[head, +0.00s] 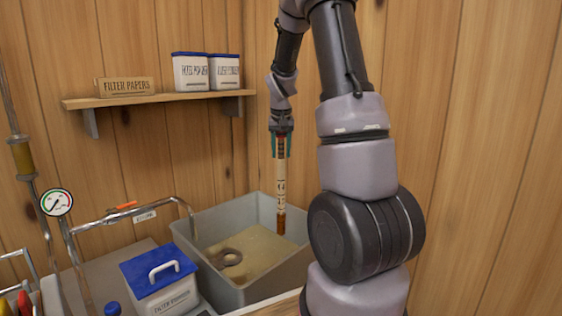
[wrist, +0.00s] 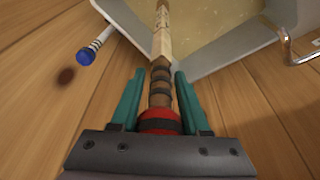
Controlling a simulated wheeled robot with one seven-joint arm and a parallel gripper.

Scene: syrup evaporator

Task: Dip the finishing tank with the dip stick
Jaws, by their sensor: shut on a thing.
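My gripper (head: 281,132) is shut on the dip stick (head: 281,180), a pale wooden stick with dark markings and an amber-brown lower end. The stick hangs nearly upright over the back right part of the grey tank (head: 204,214). Its lower end shows in front of the tank's inside; I cannot tell whether it touches the contents. In the wrist view the green fingers (wrist: 153,102) sit either side of the stick's dark-ringed handle with a red collar (wrist: 160,120). The stick (wrist: 162,40) runs away towards the tank (wrist: 205,65), which holds a cloudy yellowish liquid.
A metal pipe (head: 120,219) arches to the tank's left, near a gauge (head: 56,202). A shelf (head: 150,99) with tubs is behind. Wooden walls close in the right.

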